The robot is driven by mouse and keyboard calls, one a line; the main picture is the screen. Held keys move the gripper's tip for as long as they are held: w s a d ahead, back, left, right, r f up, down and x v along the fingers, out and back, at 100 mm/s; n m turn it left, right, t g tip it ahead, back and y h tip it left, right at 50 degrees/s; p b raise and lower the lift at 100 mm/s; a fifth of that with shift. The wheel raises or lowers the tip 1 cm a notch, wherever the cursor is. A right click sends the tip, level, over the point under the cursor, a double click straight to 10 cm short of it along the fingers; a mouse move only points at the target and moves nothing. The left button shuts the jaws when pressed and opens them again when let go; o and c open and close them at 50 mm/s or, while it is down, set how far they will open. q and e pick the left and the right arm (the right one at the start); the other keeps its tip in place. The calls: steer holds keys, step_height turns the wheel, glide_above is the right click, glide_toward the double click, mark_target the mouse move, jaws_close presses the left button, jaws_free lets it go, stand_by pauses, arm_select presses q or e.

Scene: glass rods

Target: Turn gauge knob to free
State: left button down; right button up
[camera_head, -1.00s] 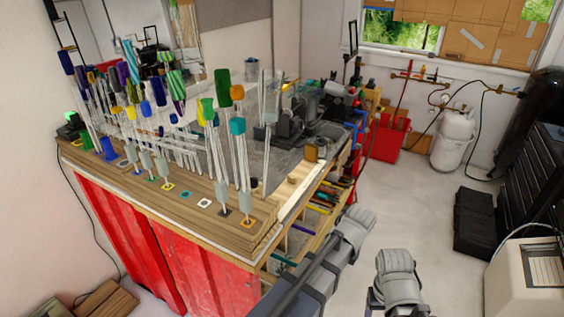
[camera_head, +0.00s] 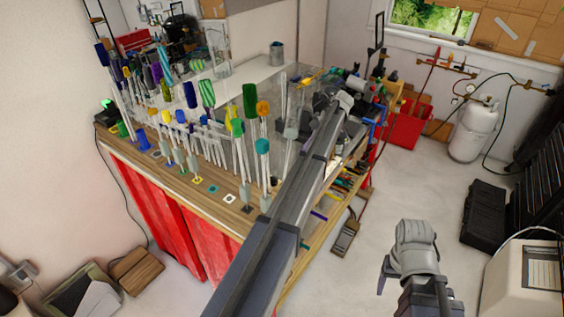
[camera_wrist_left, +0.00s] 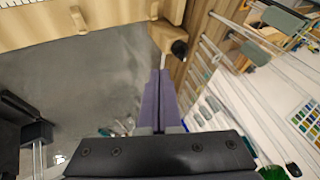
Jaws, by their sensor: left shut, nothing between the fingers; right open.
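A black round knob (camera_wrist_left: 179,48) on a pale wooden block (camera_wrist_left: 164,36) shows in the left wrist view. It may be the gauge knob; its setting cannot be read. My left gripper (camera_wrist_left: 159,72) is shut and empty, its two purple fingers together. In that view the tips lie just below the knob, with a visible gap; the depth between them is unclear. In the head view my left arm reaches over the bench and its fingers cannot be made out. My right gripper (camera_head: 398,278) is open and empty over the floor, away from the bench.
Several glass rods with coloured ends stand upright on the wooden bench top (camera_head: 190,180), left of my left arm. A black case (camera_head: 484,213) stands on the floor.

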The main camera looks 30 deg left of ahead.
mark_target(273, 179)
arm_select(q)
steer(key=s+a+f+b, duration=0.1)
steer(key=s+f+b, duration=0.1)
steer(key=s+a+f+b, duration=0.2)
steer(key=s+f+b, duration=0.1)
steer(key=s+a+f+b, duration=0.2)
steer(key=s+b, duration=0.1)
steer(key=shift+s+f, duration=0.15)
steer(key=shift+f, duration=0.05)
steer(key=shift+a, duration=0.1)
stand_by(0.4)
